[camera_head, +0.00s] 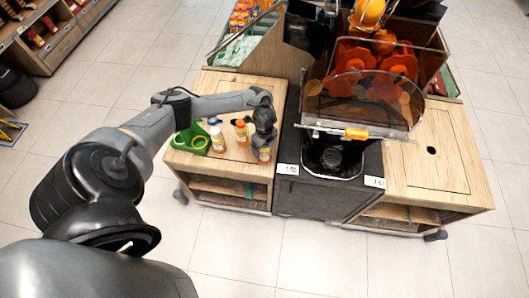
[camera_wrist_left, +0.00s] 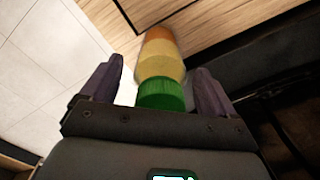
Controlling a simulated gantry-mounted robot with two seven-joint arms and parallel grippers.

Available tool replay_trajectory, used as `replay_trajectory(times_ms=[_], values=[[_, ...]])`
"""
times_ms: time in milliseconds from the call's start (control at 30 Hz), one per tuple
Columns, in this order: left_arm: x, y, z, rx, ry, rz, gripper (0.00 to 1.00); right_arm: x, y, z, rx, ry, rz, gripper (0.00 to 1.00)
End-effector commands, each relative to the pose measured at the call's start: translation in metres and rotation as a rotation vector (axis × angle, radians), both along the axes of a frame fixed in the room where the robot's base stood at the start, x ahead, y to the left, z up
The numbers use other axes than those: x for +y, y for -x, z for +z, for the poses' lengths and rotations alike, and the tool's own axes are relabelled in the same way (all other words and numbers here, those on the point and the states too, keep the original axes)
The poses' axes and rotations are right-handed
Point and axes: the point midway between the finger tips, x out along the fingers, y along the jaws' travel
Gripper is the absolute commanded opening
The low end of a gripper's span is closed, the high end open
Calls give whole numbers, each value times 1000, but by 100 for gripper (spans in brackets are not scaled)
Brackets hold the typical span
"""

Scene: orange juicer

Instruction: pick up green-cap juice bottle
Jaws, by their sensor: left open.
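The green-cap juice bottle (camera_wrist_left: 160,60) shows in the wrist view between the two fingers of my left gripper (camera_wrist_left: 157,78). Its green cap (camera_wrist_left: 162,94) is nearest the palm, and its yellow-orange body stretches away towards the wooden counter. The fingers are open, one on each side of the cap, with a visible gap on the left; contact on the right is hard to tell. In the head view my left gripper (camera_head: 264,147) points down near the counter's front right corner, with a bottle (camera_head: 264,155) partly hidden at it. My right gripper is not in view.
Other juice bottles stand on the wooden counter (camera_head: 225,90), one with an orange cap (camera_head: 241,132) and one further left (camera_head: 217,140). A green holder (camera_head: 190,138) is at the left. The black juicer stand (camera_head: 325,195) rises close to the right of my gripper.

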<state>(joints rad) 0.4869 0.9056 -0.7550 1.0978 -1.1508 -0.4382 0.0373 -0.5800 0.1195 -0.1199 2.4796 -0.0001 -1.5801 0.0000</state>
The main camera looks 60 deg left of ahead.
Motion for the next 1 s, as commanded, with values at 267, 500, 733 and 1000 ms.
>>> replay_trajectory(times_ms=[267,500,733,1000], values=[[0,0,0,0,0,-1,81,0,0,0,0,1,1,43],[0,0,0,0,0,-1,44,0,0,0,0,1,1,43],[0,0,0,0,0,-1,9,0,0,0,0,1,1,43],[0,0,0,-1,0,0,0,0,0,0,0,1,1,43]])
